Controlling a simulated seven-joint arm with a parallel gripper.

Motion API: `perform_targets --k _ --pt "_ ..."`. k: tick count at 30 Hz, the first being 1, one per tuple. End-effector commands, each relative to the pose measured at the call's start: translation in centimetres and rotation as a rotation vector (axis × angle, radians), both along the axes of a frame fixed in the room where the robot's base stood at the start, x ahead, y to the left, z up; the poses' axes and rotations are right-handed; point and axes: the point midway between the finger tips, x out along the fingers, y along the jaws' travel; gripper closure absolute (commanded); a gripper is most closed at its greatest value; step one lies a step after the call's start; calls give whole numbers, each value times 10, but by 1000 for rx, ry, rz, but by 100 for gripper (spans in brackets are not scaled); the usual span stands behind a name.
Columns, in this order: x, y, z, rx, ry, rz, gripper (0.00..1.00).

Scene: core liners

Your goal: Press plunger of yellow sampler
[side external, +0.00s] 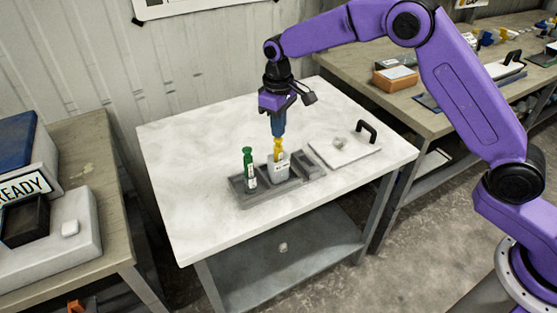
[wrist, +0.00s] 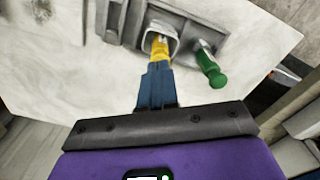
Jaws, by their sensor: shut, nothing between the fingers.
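The yellow sampler (side external: 278,151) stands upright in a light grey cup (side external: 278,168) in the middle of the dark grey tray; it also shows in the wrist view (wrist: 160,46). My gripper (side external: 278,133) is shut and points down right above the yellow sampler's top. Its blue fingers (wrist: 156,72) overlap the sampler's upper end in the wrist view, and I cannot tell whether they touch it. The top of the plunger is hidden behind the fingertips. A green sampler (side external: 249,168) stands upright to the left in the same tray and appears at right in the wrist view (wrist: 209,66).
The grey tray (side external: 240,190) lies on a white table (side external: 190,150) with an empty slot at its right. A light board (side external: 345,148) with a black handle (side external: 367,131) lies to the right. The table's left part is clear. A bench with a READY sign (side external: 24,188) stands at far left.

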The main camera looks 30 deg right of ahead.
Motion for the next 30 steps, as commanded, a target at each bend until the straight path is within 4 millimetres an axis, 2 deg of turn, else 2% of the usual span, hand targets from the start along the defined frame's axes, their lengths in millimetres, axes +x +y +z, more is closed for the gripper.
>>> perform_targets --k 11,30 --pt "0 0 -10 0 1 0 100" --pt "-1 0 -16 -2 3 0 100"
